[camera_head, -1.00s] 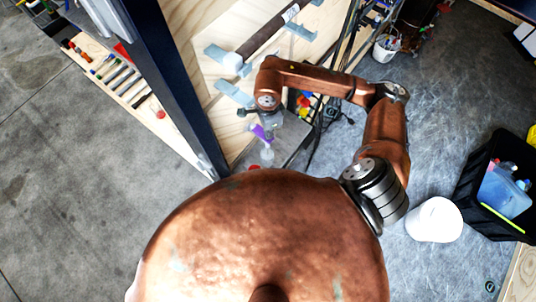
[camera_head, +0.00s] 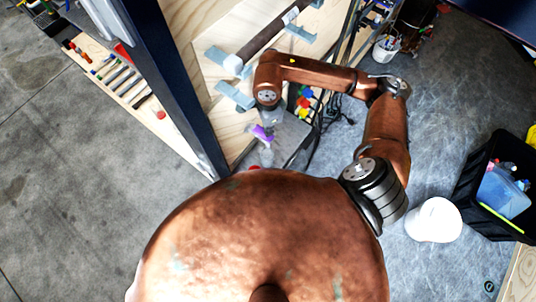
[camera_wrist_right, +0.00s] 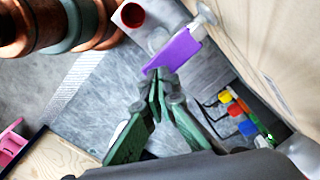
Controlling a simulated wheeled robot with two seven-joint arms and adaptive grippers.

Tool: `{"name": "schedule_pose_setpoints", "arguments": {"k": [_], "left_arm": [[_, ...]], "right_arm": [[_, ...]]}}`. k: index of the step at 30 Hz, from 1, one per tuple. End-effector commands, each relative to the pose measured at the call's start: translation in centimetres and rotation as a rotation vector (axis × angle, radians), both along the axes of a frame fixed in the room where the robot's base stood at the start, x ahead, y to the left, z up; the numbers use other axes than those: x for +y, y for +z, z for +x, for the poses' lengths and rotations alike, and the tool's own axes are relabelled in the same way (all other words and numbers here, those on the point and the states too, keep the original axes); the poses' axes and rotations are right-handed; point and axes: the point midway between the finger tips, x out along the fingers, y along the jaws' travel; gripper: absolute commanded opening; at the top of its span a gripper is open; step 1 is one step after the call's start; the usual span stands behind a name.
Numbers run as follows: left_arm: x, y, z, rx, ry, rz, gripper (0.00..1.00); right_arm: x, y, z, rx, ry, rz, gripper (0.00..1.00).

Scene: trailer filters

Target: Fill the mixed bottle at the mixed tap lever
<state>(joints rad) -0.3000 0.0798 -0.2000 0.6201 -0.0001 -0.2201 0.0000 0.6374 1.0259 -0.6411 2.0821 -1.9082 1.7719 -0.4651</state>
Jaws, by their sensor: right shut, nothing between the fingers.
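The purple tap lever (camera_head: 262,132) shows below my right wrist in the head view. It is large in the right wrist view (camera_wrist_right: 174,50), slanting out from a pale fitting by the wooden panel. My right gripper (camera_wrist_right: 160,76) is shut and empty, its green fingers together at the lever's lower end. I cannot tell whether they touch it. In the head view the gripper (camera_head: 270,117) is partly hidden under my wrist. A clear, bottle-like object (camera_head: 267,157) is below the lever; its lower part is hard to make out. My left gripper is not in view.
The wooden panel (camera_head: 202,40) and dark post (camera_head: 165,75) stand close left of my right arm. Cables (camera_head: 318,128) hang right of the grey ledge (camera_head: 291,137). A white bucket (camera_head: 434,220) and black crate (camera_head: 478,190) stand on the floor at right.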

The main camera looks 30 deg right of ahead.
Motion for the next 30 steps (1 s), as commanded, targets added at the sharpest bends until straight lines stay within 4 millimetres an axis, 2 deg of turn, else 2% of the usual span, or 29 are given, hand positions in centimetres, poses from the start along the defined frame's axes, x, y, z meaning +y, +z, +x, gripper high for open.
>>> {"name": "schedule_pose_setpoints", "arguments": {"k": [5,19,30], "left_arm": [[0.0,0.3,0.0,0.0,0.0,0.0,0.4],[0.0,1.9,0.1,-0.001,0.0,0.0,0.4],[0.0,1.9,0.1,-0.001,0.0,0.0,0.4]], "right_arm": [[0.0,0.9,-0.1,0.001,0.001,0.0,0.0],[0.0,5.2,0.0,0.0,0.001,0.0,0.0],[0.0,5.4,-0.1,0.001,0.0,0.0,0.0]]}}
